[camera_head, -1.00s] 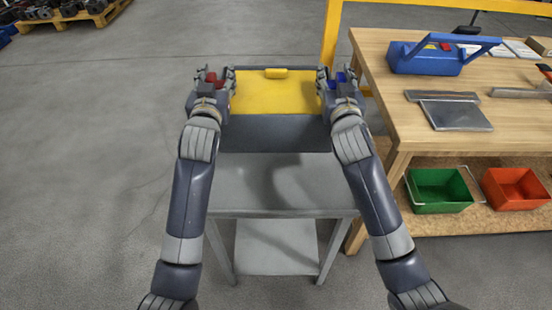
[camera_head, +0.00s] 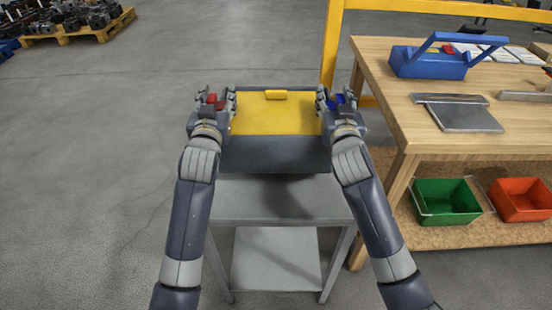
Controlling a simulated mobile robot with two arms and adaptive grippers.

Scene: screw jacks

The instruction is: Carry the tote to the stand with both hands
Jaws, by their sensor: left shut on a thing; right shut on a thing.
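The tote (camera_head: 274,153) is a dark grey box with a yellow top panel and a small yellow block at its far edge. My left gripper (camera_head: 220,101) is shut on the tote's left side, and my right gripper (camera_head: 332,101) is shut on its right side. The tote is level between them, over the far part of the grey stand (camera_head: 282,208). The stand has a flat top and a lower shelf. I cannot tell whether the tote's underside touches the stand top; its front face hides the far part of that top.
A wooden workbench (camera_head: 395,75) stands close on the right, with a blue toolbox (camera_head: 428,65) on top and green (camera_head: 443,203) and red (camera_head: 522,201) bins on its lower shelf. A yellow rail (camera_head: 333,45) is behind. A loaded pallet (camera_head: 95,32) is far left. The left floor is clear.

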